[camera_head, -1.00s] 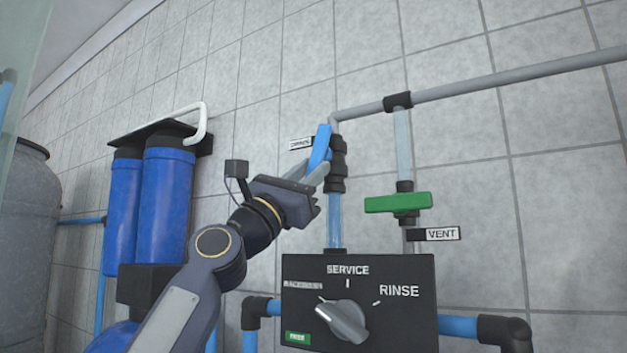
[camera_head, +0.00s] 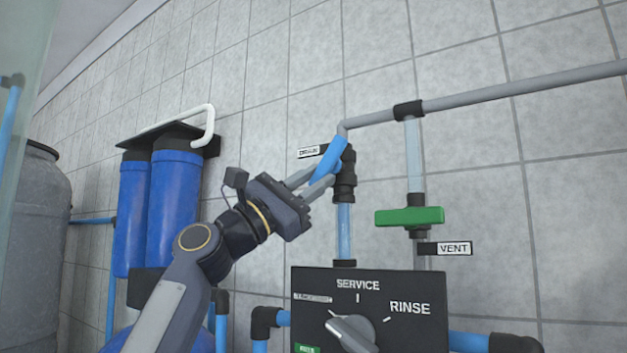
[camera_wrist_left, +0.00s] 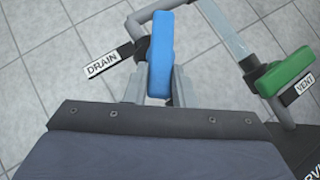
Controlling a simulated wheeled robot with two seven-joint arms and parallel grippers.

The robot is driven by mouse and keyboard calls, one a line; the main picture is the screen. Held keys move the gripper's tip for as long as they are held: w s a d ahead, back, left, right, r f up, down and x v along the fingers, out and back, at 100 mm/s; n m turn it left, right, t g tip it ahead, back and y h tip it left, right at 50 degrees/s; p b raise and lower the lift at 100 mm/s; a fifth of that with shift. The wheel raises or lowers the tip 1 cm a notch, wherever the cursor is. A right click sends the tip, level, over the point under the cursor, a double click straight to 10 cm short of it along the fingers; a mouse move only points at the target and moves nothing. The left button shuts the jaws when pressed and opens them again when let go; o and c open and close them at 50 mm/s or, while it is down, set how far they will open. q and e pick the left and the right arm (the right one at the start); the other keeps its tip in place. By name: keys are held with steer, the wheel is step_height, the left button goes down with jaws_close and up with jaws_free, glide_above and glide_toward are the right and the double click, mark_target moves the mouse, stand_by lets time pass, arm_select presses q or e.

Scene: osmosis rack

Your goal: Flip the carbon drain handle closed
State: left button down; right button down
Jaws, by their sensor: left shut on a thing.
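The blue drain handle (camera_head: 330,156) sits on a black valve (camera_head: 346,178) beside the DRAIN label (camera_head: 311,151). In the head view it is tilted, its upper end leaning right. My left gripper (camera_head: 321,175) is shut on this handle, with one finger on each side. The left wrist view shows the blue handle (camera_wrist_left: 161,50) between the grey fingers (camera_wrist_left: 159,88), with the DRAIN label (camera_wrist_left: 103,65) to its left. The gripper body hides the lower part of the valve there. My right gripper is not in view.
A green vent handle (camera_head: 409,217) lies level to the right, above the VENT label (camera_head: 453,248). A black panel (camera_head: 420,335) with a grey knob (camera_head: 352,333) is below. Blue filter housings (camera_head: 172,210) hang at left. A grey pipe (camera_head: 520,90) runs along the wall.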

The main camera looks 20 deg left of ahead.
arm_select(q)
steer(key=c, duration=1.2)
jaws_free()
steer(key=shift+s+a+f+b, duration=0.15)
steer(key=shift+f+b, duration=0.1)
steer(key=shift+b, duration=0.1)
steer(key=b+v, duration=0.5)
steer(key=v, duration=0.2)
steer(key=shift+s, duration=0.1)
steer(key=shift+c, duration=0.4)
